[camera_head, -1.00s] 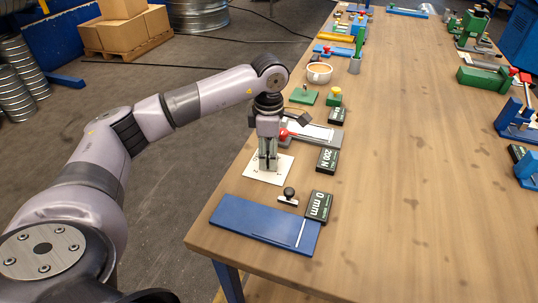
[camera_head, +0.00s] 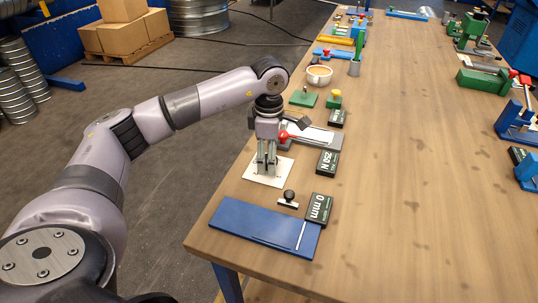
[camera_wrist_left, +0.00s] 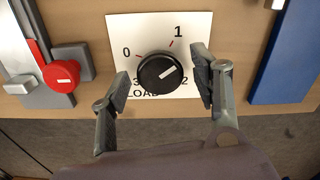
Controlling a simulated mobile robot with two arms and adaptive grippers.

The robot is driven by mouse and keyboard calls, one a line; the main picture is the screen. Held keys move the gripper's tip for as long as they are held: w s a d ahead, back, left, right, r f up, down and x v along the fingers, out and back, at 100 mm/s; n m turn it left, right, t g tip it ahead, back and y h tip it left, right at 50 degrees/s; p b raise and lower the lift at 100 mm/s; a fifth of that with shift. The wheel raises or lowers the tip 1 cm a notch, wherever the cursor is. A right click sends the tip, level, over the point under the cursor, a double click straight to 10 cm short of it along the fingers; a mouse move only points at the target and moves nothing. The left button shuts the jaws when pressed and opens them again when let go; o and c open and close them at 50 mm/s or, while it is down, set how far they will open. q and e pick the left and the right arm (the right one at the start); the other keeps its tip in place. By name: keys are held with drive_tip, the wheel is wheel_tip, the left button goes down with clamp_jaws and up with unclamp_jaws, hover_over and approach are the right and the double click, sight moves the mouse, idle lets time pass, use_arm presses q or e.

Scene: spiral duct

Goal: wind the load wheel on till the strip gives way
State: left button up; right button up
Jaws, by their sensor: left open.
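My left gripper (camera_head: 266,165) is over a white card (camera_head: 283,174) near the table's left edge. In the left wrist view the card (camera_wrist_left: 194,22) carries the numbers 0 to 3 and the word LOAD. The black load wheel (camera_wrist_left: 158,74) sits on it, its white mark pointing right and slightly up, between 1 and 2. The left gripper (camera_wrist_left: 161,73) is open, one finger on each side of the wheel, with visible gaps. A dark display (camera_head: 327,162) beside the card reads 250 N. I cannot make out the strip clearly. My right gripper is out of view.
A blue plate (camera_head: 251,222), a small black-knobbed part (camera_head: 289,197) and a 0 mm display (camera_head: 318,208) are nearer. A cup (camera_head: 319,75) stands farther back. The table's middle is clear.

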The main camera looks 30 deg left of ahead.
use_arm(q)
drive_tip(key=shift+r, duration=0.2)
wheel_tip(320, 180, up, 12)
drive_tip(key=shift+f, duration=0.15)
idle(0.4)
idle(0.4)
